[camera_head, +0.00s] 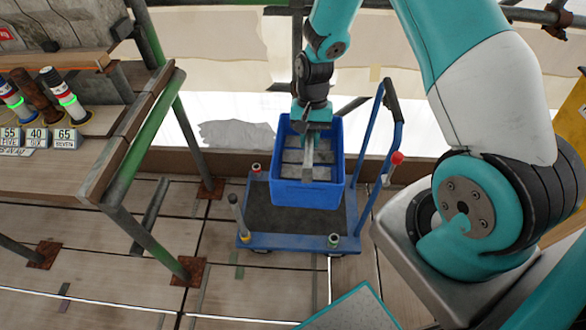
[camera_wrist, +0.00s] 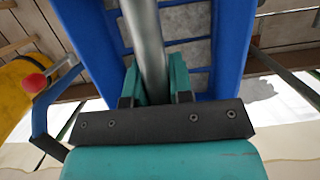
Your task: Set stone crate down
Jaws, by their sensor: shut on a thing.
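The stone crate (camera_head: 307,193) is a blue open box with grey stone blocks inside and a grey bar across its top. It also shows in the wrist view (camera_wrist: 231,50), where the bar (camera_wrist: 146,38) runs between my fingers. My gripper (camera_head: 309,135) is shut on this bar from above; its teal fingers (camera_wrist: 155,88) sit on either side of it. The crate is level and over the dark bed of a blue cart (camera_head: 290,222). I cannot tell whether its bottom touches the bed.
The cart has a blue push handle (camera_head: 378,130) with a red knob (camera_head: 397,158) on the right, and short posts at its corners. A wooden bench (camera_head: 110,150) with several labelled cylinders stands at left. Plank floor lies in front of the cart.

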